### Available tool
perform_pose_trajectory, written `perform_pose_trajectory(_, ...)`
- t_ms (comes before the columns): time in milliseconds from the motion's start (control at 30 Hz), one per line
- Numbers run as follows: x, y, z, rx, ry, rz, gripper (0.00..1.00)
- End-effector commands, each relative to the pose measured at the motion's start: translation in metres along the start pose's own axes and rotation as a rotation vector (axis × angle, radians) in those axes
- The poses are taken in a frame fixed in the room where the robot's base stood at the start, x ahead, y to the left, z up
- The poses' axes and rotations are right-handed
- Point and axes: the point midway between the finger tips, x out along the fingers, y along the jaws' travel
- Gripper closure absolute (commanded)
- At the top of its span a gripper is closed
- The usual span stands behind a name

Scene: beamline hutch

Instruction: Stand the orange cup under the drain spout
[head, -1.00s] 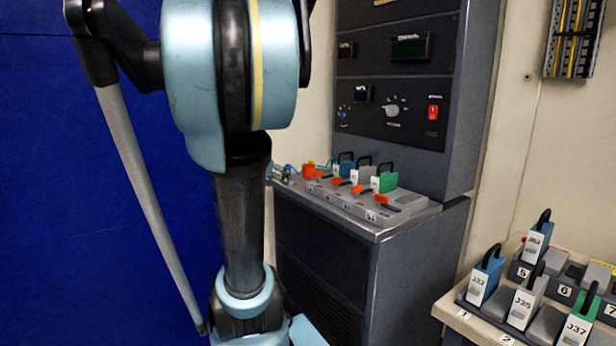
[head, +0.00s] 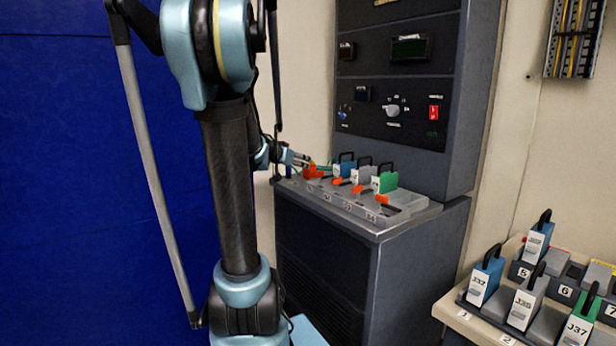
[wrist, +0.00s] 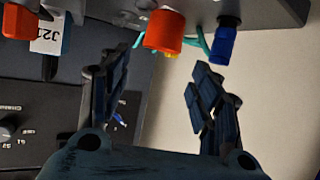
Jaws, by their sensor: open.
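The orange cup (wrist: 165,32) shows at the top of the wrist view, which is turned upside down, so the cup stands on the grey bench unit. My gripper (wrist: 160,75) is open and empty, with its fingers apart and the cup just beyond them, between their lines. In the head view my gripper (head: 299,160) is at the far left end of the unit, near the cup (head: 310,173) and partly covering that area. A blue fitting (wrist: 223,46) stands beside the cup, with a teal hose between them. I cannot tell surely which part is the drain spout.
A row of orange-handled latches and tagged blocks, including a green block (head: 384,180), stands right of the cup on the unit (head: 376,226). A control panel (head: 393,110) rises behind. A numbered rack (head: 455,314) of tagged blocks is at lower right.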

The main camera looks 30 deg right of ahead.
Motion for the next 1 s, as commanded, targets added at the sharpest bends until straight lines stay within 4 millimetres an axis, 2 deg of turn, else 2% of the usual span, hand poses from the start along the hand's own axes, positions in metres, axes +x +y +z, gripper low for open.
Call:
perform_pose_trajectory(333, 0.041, 0.000, 0.000, 0.001, 0.000, 0.002, 0.42)
perform_pose_trajectory(733, 0.060, -0.001, 0.003, 0.000, 0.000, 0.001, 0.42)
perform_pose_trajectory(1000, 0.089, -0.003, 0.009, 0.000, 0.000, 0.002, 0.42)
